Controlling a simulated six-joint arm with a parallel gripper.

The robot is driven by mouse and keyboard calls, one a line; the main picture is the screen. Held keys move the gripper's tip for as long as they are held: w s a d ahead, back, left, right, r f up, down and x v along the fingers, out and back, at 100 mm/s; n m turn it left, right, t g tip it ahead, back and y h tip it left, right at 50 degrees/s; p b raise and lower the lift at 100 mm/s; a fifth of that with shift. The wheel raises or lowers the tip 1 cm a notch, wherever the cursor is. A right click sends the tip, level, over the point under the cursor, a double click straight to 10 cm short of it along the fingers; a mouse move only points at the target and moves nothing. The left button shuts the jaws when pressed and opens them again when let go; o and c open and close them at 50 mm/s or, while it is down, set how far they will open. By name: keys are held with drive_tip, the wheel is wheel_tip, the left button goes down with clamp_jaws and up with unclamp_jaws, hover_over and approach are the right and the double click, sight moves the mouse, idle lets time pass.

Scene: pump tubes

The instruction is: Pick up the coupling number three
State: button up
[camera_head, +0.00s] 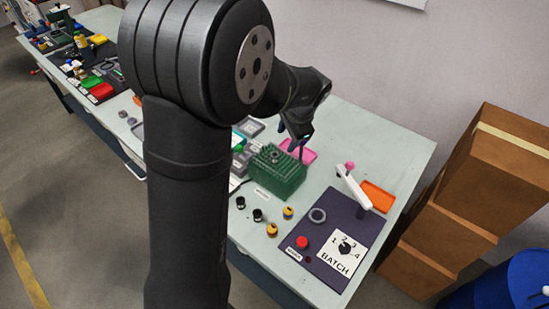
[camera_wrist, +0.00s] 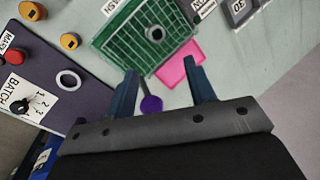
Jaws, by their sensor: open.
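Small couplings stand on the table in front of the green rack. Two are black (camera_head: 240,202) (camera_head: 257,214) and two are orange-yellow (camera_head: 288,212) (camera_head: 272,230). The orange-yellow ones also show at the upper left of the wrist view (camera_wrist: 32,10) (camera_wrist: 70,41). I see no readable numbers on them, so I cannot tell which is number three. My gripper (camera_head: 296,148) is open above the back of the table, beside the green rack and pink tray. In the wrist view, its fingers (camera_wrist: 166,90) are apart, with a purple round piece (camera_wrist: 151,104) visible between them; nothing is gripped.
The green rack (camera_head: 278,178) stands beside the pink tray (camera_head: 305,153). An orange tray (camera_head: 378,196) lies behind. Cardboard boxes (camera_head: 490,170) stand right.

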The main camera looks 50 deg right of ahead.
sight(274, 154)
drive_tip(key=w+a+r+n+g, duration=0.1)
drive_tip(key=w+r+n+g, duration=0.1)
drive_tip(key=w+r+g, duration=0.35)
drive_tip(key=shift+t+y, duration=0.3)
drive_tip(key=shift+t, duration=0.55)
drive_tip(key=f, duration=0.5)
drive_tip(key=s+f, duration=0.1)
drive_tip(key=f, duration=0.9)
drive_tip(key=shift+s+f, duration=0.1)
drive_tip(key=shift+s, duration=0.2)
drive_tip(key=shift+c, duration=0.2)
clamp_jaws()
